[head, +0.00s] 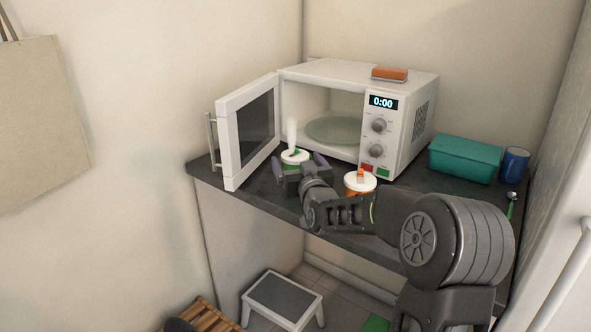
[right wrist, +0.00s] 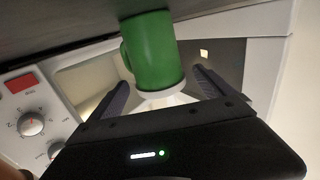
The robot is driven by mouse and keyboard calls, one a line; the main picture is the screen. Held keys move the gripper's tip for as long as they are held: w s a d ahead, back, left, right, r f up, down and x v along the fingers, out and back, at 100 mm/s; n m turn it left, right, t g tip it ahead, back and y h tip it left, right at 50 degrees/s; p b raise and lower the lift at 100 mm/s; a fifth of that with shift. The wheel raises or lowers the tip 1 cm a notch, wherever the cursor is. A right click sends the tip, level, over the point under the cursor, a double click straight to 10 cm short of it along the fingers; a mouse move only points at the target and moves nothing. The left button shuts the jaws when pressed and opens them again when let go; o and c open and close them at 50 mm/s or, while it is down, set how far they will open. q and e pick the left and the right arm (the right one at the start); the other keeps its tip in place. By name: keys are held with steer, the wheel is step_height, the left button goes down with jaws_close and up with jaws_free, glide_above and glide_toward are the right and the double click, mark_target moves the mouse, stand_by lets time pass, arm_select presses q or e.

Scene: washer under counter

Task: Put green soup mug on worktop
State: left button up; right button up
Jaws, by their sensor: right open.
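The green soup mug (head: 296,163) is in the head view on the dark worktop (head: 413,183), just in front of the open microwave. Its pale top shows, with steam rising from it, and my gripper hides much of its body. In the right wrist view, which is upside down, the green mug (right wrist: 152,52) is upright with its base at the worktop and its handle to the left. My right gripper (head: 300,166) is open, its two fingers apart on either side of the mug. The fingers also show in the right wrist view (right wrist: 163,90). My left gripper is out of view.
The white microwave (head: 399,135) has its door (head: 229,142) swung open to the left; its glass plate (head: 337,130) looks empty. An orange cup (head: 360,184) stands right of my gripper. A teal box (head: 465,158) and blue cup (head: 514,164) are at the right. A stool (head: 283,299) is below.

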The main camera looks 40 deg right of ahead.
steer(key=shift+r, duration=0.1)
jaws_close()
stand_by(0.8)
steer(key=shift+r, duration=0.1)
step_height(320, 180, up, 10)
steer(key=shift+f+p, duration=0.1)
steer(key=shift+p, duration=0.2)
stand_by(0.8)
